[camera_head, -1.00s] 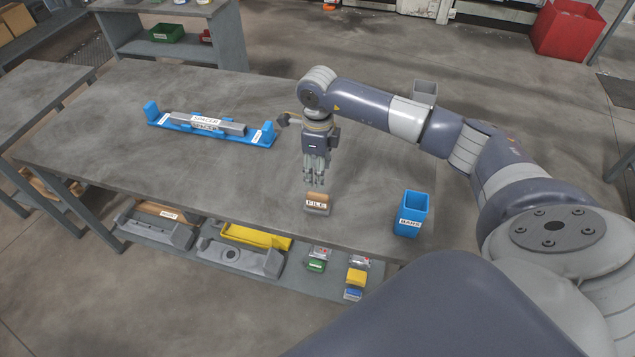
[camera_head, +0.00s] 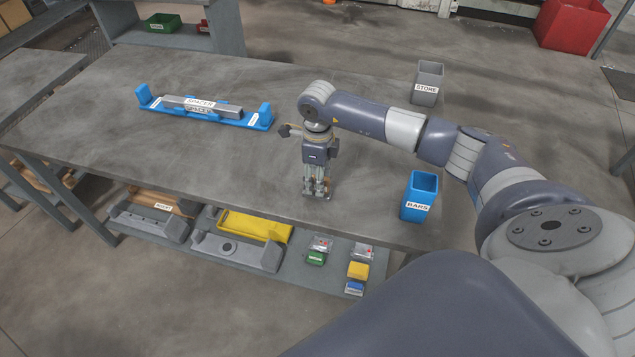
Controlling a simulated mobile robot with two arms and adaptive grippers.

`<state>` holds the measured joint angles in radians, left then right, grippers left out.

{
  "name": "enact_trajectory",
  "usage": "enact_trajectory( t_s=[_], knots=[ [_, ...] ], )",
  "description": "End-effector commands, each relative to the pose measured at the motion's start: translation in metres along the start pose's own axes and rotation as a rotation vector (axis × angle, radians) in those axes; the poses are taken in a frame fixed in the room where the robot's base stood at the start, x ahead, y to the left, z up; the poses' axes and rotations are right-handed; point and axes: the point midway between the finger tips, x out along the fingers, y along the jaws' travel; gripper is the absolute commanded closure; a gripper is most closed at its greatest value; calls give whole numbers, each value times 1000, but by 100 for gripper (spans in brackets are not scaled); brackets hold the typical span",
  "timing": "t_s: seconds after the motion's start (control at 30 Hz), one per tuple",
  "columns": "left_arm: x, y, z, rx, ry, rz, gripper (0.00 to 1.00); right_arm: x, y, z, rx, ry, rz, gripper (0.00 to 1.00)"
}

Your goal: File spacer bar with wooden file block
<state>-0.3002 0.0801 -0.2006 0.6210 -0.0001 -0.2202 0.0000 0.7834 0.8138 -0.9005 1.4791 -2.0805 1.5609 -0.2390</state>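The spacer bar (camera_head: 215,106) is a long grey bar with a SPACER label. It lies in a blue holder (camera_head: 160,111) with raised ends, on the left part of the table. My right gripper (camera_head: 317,192) points straight down near the table's front edge, right of and nearer than the bar. It is down at the spot where the file block was; the block is hidden behind its fingers. Whether the fingers are open or closed on the block cannot be made out. My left gripper is out of view.
A blue BARS bin (camera_head: 418,198) stands right of my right gripper, and a grey STORE bin (camera_head: 427,84) is farther back. The shelf below holds a yellow part (camera_head: 255,226) and several small blocks. The middle of the table (camera_head: 240,70) is clear.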

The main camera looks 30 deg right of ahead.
Motion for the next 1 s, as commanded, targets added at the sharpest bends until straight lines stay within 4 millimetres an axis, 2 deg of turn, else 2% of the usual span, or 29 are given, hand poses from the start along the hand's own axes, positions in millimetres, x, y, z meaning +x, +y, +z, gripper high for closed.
enact_trajectory(
  t_s=[0.1, 0.3, 0.57, 1.0],
  knots=[
    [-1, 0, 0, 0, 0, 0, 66, -1, 0, 0, 0, 0, 0, 57],
    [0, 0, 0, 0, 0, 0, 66, -1, 0, 0, 0, 0, 0, 100],
    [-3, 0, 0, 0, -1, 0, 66, -4, 0, 0, 0, -2, -1, 100],
    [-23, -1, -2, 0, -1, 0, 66, -39, 0, 0, -1, -2, 0, 100]
  ],
)
